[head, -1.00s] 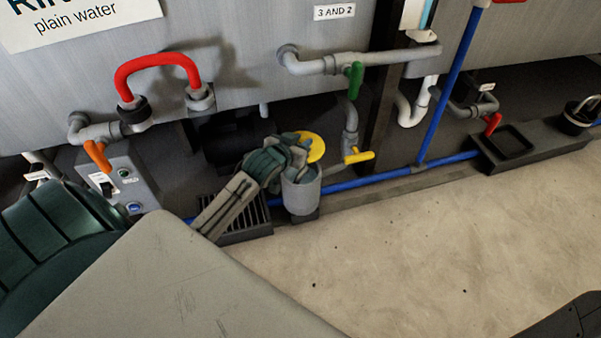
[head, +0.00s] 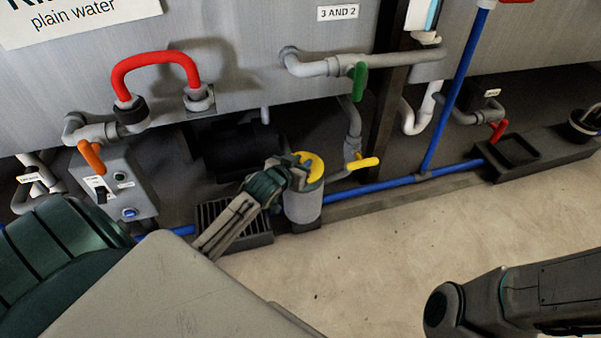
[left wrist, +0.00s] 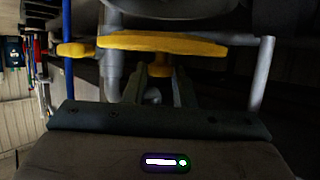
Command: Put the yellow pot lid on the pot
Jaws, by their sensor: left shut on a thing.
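The yellow pot lid (head: 314,165) is at the mouth of the grey pot (head: 303,206), which stands upright on the floor by the blue pipe. My left gripper (head: 298,172) reaches in from the left at the pot's top and is shut on the lid. In the left wrist view the lid (left wrist: 160,43) shows edge-on, with its yellow knob between the fingers (left wrist: 160,80). My gripper hides part of the lid and rim, so I cannot tell whether the lid is fully seated. My right gripper is out of view; part of my right arm shows at lower right.
A black floor grate (head: 232,222) lies left of the pot. A yellow valve handle (head: 362,163) and a blue pipe (head: 380,184) are close on the right. The grey tank (head: 240,60) stands behind. Bare floor (head: 400,240) lies in front and to the right.

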